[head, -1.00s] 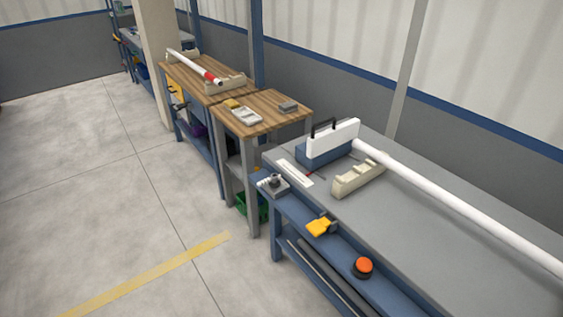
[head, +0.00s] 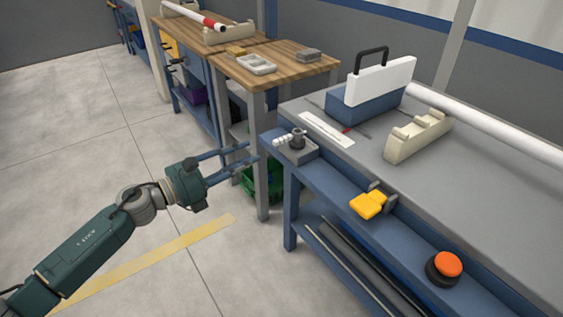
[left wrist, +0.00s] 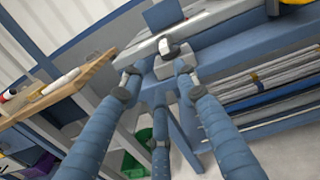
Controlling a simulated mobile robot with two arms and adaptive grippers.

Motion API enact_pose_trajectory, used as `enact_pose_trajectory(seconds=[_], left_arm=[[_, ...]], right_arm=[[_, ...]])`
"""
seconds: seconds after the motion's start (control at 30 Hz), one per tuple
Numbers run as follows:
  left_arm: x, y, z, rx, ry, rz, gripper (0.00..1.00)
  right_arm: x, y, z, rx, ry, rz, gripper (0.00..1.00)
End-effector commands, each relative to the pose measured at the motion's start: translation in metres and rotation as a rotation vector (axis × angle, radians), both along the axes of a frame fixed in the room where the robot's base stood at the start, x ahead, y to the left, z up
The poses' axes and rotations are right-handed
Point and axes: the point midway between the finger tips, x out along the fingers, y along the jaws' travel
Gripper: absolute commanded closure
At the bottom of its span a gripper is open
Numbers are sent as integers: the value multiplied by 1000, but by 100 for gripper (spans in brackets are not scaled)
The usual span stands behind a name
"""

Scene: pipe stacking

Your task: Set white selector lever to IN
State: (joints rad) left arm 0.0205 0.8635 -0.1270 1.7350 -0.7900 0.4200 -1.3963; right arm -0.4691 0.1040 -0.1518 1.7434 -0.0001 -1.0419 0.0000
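The white selector lever (head: 283,140) sticks out to the left from a small grey unit (head: 298,150) at the near left corner of the blue bench. My left gripper (head: 253,154) reaches in from the left, with its blue fingers spread and pointing at the lever. It is open and empty, a short way from the lever. In the left wrist view the lever unit (left wrist: 172,52) lies just beyond the gap between my spread fingertips (left wrist: 157,80). Any IN marking is too small to read. My right gripper is not in view.
On the blue bench's front ledge are a yellow pedal-like part (head: 369,204) and an orange button (head: 447,265). A cream cradle (head: 418,137), a blue box (head: 365,103) with a white panel and a white pipe (head: 490,127) are on top. A wooden table (head: 275,66) stands behind.

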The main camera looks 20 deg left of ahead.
Motion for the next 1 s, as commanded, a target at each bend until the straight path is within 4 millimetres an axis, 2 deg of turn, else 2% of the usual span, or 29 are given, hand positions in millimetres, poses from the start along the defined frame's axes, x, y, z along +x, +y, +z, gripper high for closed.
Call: enact_pose_trajectory(seconds=[0.1,0.23,0.63,0.8,1.0], left_arm=[[-3,-11,7,71,-57,-37,70],[6,-20,11,75,-64,-41,70],[62,-63,12,71,-60,-39,70],[76,-73,10,70,-58,-37,70],[80,-77,9,71,-58,-37,70]], right_arm=[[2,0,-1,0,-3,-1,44],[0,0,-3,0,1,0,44],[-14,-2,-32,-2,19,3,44],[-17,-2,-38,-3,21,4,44],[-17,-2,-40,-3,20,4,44]])
